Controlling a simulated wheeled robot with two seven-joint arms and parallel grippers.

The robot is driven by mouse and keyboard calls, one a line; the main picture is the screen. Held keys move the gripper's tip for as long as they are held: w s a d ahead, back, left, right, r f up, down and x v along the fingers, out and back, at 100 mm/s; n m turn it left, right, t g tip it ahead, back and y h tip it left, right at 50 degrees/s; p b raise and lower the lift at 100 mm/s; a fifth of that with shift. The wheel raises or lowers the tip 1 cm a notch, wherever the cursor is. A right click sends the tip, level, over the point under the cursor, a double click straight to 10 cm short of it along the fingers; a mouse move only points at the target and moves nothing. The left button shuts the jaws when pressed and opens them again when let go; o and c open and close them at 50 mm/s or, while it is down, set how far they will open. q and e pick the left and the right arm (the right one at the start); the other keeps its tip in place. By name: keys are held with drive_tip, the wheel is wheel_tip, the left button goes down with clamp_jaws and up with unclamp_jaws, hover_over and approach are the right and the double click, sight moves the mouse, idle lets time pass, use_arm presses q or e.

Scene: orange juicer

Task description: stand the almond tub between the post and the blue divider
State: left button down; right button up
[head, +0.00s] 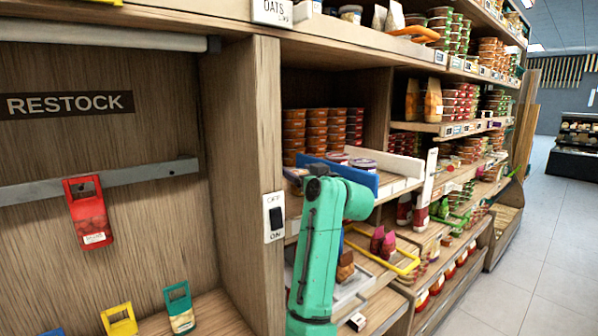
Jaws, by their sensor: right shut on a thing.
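My right arm, teal green, rises in front of the shelf. My right gripper (317,171) is at its top end, a small dark part partly hidden by the arm. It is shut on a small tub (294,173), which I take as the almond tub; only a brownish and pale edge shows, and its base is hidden. The tub is by the blue divider (362,179), on its left side, with the wooden post (265,180) further left. I cannot tell whether it touches the shelf or stands upright. My left gripper is not in view.
Red-lidded tubs (363,164) stand behind the blue divider, beside a white divider (397,166). Stacked orange tubs (307,132) fill the back. The post bears a switch (274,217). A red pack (89,212) hangs on the left rail. A yellow frame (400,263) lies lower.

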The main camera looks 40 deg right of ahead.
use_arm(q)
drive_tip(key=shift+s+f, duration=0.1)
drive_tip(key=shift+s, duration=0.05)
use_arm(e)
drive_tip(key=shift+w+f, duration=0.1)
drive_tip(key=o, duration=1.3)
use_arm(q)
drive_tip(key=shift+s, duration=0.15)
use_arm(e)
drive_tip(key=shift+r, duration=0.2)
drive_tip(key=shift+s+f, duration=0.1)
drive_tip(key=shift+s, duration=0.15)
use_arm(q)
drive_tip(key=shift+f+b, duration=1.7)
drive_tip(key=shift+b, duration=0.1)
use_arm(e)
drive_tip(key=shift+v, duration=5.85)
